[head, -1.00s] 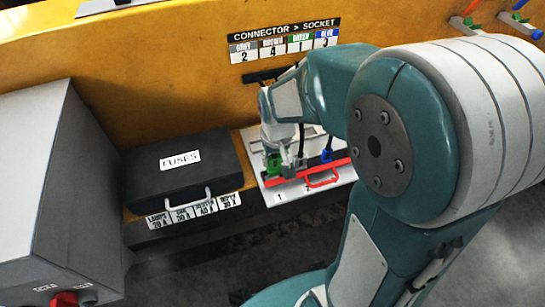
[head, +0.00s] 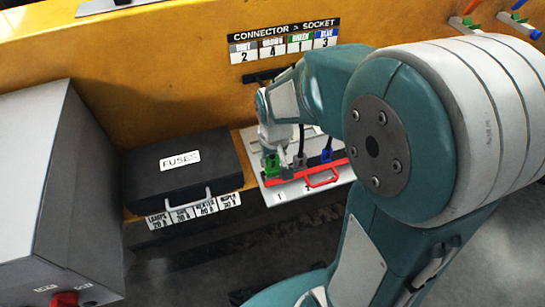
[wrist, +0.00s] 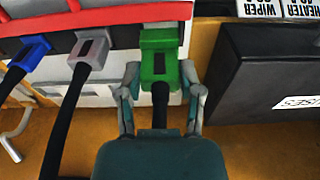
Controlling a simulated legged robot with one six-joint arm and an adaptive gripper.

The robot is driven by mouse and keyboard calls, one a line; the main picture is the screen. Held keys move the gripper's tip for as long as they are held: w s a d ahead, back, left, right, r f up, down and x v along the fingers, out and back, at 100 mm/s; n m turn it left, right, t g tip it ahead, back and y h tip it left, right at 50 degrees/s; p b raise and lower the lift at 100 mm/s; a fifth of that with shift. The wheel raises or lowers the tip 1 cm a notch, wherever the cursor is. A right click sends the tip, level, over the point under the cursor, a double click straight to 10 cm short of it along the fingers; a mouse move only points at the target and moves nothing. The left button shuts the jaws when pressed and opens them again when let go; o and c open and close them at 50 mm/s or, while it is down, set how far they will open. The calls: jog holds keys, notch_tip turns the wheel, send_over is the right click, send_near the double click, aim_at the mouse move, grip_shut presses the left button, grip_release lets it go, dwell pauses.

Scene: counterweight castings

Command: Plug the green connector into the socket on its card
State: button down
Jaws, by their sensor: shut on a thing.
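The green connector (wrist: 158,62) with its black cable shows between the two fingers of my gripper (wrist: 165,82) in the wrist view. My gripper is shut on it. In the head view the green connector (head: 270,165) is at the left end of the white panel (head: 262,189), above the mark 1. The card (head: 285,42) reads connector to socket, with green paired to 1.
A grey connector (wrist: 88,48) and a blue connector (wrist: 37,47) stand beside the green one, with black cables. A red bar with a handle (head: 321,178) crosses the panel. A black fuse case (head: 180,168) is close on the panel's left. A grey cabinet (head: 50,170) stands farther left.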

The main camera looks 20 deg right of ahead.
jog(key=shift+f, duration=1.35)
jog(key=shift+c, duration=0.8)
grip_release()
notch_tip(320, 180, up, 12)
jog(key=s, duration=0.1)
jog(key=shift+s, duration=0.2)
jog(key=s+r+t, duration=0.4)
jog(key=s+r, duration=0.1)
jog(key=s, duration=0.7)
jog(key=shift+s+r, duration=0.2)
jog(key=shift+s, duration=0.15)
